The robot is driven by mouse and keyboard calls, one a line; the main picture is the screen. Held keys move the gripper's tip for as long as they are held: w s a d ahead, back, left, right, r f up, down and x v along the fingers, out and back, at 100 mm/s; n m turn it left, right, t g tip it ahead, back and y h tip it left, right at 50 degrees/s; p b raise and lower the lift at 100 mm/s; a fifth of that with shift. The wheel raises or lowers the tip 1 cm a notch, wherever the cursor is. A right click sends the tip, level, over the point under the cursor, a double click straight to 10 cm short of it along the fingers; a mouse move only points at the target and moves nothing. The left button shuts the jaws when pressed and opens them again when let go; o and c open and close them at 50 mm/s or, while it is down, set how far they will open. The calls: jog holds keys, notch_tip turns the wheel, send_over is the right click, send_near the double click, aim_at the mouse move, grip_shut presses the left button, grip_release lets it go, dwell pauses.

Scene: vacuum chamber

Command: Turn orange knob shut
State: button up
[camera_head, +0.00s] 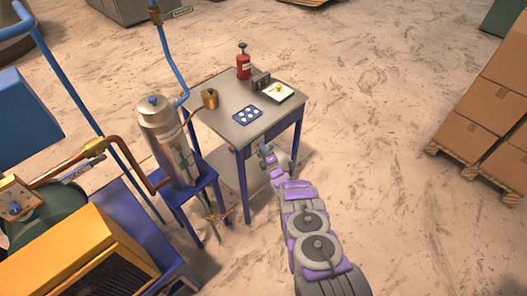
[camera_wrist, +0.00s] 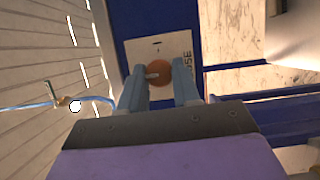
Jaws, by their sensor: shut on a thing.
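An orange knob (camera_wrist: 158,73) sits on a pale label plate on a blue panel in the wrist view. Part of a printed word ending in "OSE" shows beside it. My gripper (camera_wrist: 161,78) has its two fingers on either side of the knob and is shut on it. The knob cannot be made out in the head view.
Cardboard boxes (camera_head: 492,100) stand at the right. The floor between is clear.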

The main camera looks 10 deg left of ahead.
jog(key=o, duration=0.8)
jog(key=shift+s+a+f, duration=0.2)
jog(key=shift+s+f, duration=0.05)
jog(key=shift+f, duration=0.1)
jog(key=shift+o, duration=1.2)
jog(key=shift+w+r, duration=0.15)
jog(key=shift+d, duration=0.1)
jog(key=p+v, duration=0.4)
jog(key=v, duration=1.3)
